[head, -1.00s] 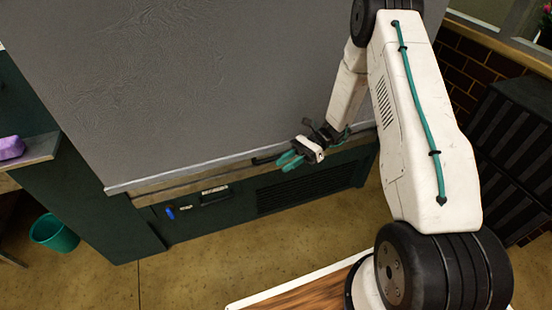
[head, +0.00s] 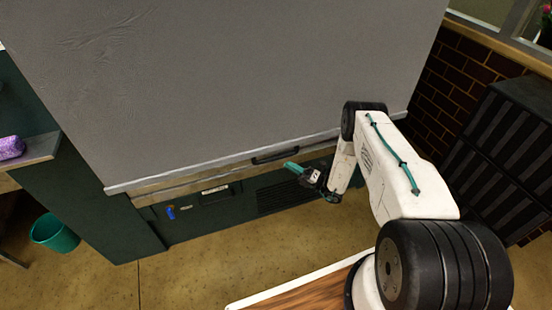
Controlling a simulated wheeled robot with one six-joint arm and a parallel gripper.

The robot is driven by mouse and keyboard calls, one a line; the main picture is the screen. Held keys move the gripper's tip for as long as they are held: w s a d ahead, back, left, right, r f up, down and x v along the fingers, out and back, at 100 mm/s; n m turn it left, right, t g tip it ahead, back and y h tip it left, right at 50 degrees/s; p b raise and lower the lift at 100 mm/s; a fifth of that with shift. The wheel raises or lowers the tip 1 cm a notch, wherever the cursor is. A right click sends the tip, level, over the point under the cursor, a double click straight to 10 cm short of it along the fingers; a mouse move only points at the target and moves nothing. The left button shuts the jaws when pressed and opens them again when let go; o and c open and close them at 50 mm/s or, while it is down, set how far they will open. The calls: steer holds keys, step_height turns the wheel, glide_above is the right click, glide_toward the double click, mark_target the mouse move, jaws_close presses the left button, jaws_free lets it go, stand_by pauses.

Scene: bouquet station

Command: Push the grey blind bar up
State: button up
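The grey blind (head: 230,80) hangs down over the front of a dark green cabinet. Its light grey bar (head: 190,173) runs along the bottom edge, just above a wooden ledge. A black handle (head: 275,154) sits on the bar. My gripper (head: 292,166), with teal fingers, is just right of and slightly below the handle in the picture, pointing left. I see no contact with the bar, but the depth gap is unclear. The fingers overlap in this view, so their opening is hidden.
Below the ledge (head: 160,190) the cabinet has a vent (head: 285,195) and a blue item (head: 170,213). A teal bin (head: 54,232) stands on the floor at left, under a shelf (head: 38,150) with a purple object (head: 10,147). A dark slatted crate stack (head: 505,150) stands at right.

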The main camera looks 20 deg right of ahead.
mark_target(276, 158)
steer(key=x, duration=0.7)
steer(key=shift+w+a+r, duration=0.1)
steer(key=shift+a, duration=0.1)
jaws_close()
